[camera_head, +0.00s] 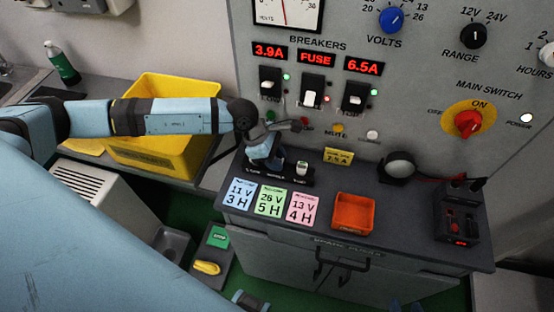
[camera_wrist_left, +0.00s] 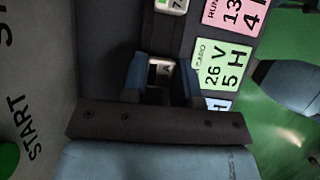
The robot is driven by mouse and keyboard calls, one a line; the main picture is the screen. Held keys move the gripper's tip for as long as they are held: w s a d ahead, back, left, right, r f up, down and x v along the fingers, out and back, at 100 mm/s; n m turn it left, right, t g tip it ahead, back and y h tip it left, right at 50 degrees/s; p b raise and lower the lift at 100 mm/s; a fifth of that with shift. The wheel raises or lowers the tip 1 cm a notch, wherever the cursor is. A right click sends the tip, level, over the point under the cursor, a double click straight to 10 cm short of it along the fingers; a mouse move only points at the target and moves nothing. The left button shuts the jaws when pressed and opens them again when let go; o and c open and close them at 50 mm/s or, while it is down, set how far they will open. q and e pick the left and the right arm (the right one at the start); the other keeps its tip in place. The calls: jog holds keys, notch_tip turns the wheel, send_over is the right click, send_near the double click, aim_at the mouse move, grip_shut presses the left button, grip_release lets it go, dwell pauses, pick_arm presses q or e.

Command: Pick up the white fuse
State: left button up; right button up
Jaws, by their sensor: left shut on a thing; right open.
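My left gripper (camera_head: 264,163) reaches down at the left end of the black fuse strip (camera_head: 294,178) on the grey bench. In the left wrist view, its two blue fingers are shut on a small white fuse (camera_wrist_left: 160,70) with dark lettering. The fingers hide its sides, and I cannot tell whether it still sits in the strip. A second pale fuse with a green mark (camera_head: 302,168) stands upright to the right, and it also shows in the left wrist view (camera_wrist_left: 170,5).
Blue, green and pink cards (camera_head: 269,202) lie in front of the strip, with an orange tray (camera_head: 353,213) to their right. The breaker panel (camera_head: 420,110) rises behind. A yellow bin (camera_head: 165,150) stands left, and a black terminal box (camera_head: 461,212) right.

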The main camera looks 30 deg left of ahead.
pick_arm(q)
notch_tip(320, 180, up, 20)
jog(key=b, duration=0.2)
dwell(0.4)
